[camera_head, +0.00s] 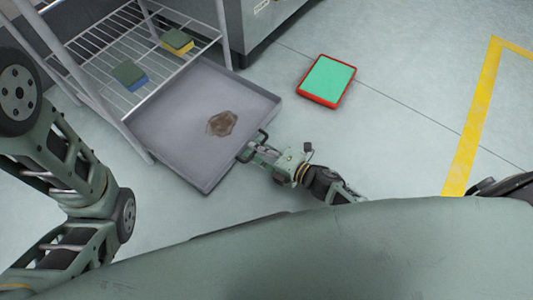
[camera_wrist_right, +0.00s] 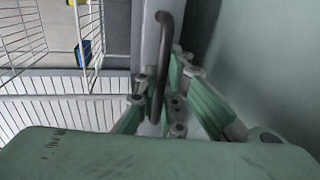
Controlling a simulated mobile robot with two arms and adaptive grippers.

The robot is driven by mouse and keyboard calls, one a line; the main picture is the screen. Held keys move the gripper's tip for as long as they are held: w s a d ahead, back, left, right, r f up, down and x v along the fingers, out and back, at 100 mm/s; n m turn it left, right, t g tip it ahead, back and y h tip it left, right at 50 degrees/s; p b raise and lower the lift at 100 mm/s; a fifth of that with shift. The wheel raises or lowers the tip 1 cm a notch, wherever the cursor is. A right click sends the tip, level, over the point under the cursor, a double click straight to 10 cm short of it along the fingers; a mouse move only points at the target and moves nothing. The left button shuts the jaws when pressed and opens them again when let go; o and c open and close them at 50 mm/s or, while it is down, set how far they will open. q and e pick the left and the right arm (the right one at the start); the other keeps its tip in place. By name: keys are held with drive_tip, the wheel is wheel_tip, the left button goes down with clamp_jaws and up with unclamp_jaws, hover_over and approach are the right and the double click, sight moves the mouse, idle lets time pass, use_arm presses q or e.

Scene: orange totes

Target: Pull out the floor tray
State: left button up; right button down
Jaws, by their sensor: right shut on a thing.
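The grey floor tray (camera_head: 185,135) lies low beside a white wire rack in the head view, part of it under the rack and much of it out in front. A brown stain (camera_head: 222,123) marks its floor. A dark handle (camera_head: 252,146) sits on its near edge. My right gripper (camera_head: 257,150) is shut on this handle. In the right wrist view the handle (camera_wrist_right: 172,40) passes between the fingers of my right gripper (camera_wrist_right: 160,108), with the tray edge (camera_wrist_right: 150,35) behind it. My left arm shows at the left, but its gripper is out of view.
The white wire rack (camera_head: 95,45) holds two sponges, one yellow and green (camera_head: 177,41), one blue and green (camera_head: 130,76). A red-rimmed green tray (camera_head: 327,80) lies on the floor to the right. A yellow floor line (camera_head: 473,125) runs further right. Open floor lies between them.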

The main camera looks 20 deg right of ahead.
drive_tip(key=shift+w+a, duration=0.35)
drive_tip(key=shift+w, duration=0.1)
drive_tip(key=c, duration=2.1)
unclamp_jaws()
drive_tip(key=shift+s+d, duration=0.1)
drive_tip(key=shift+s, duration=0.05)
drive_tip(key=v, duration=1.1)
drive_tip(key=shift+s+d, duration=0.25)
drive_tip(key=shift+s, duration=0.05)
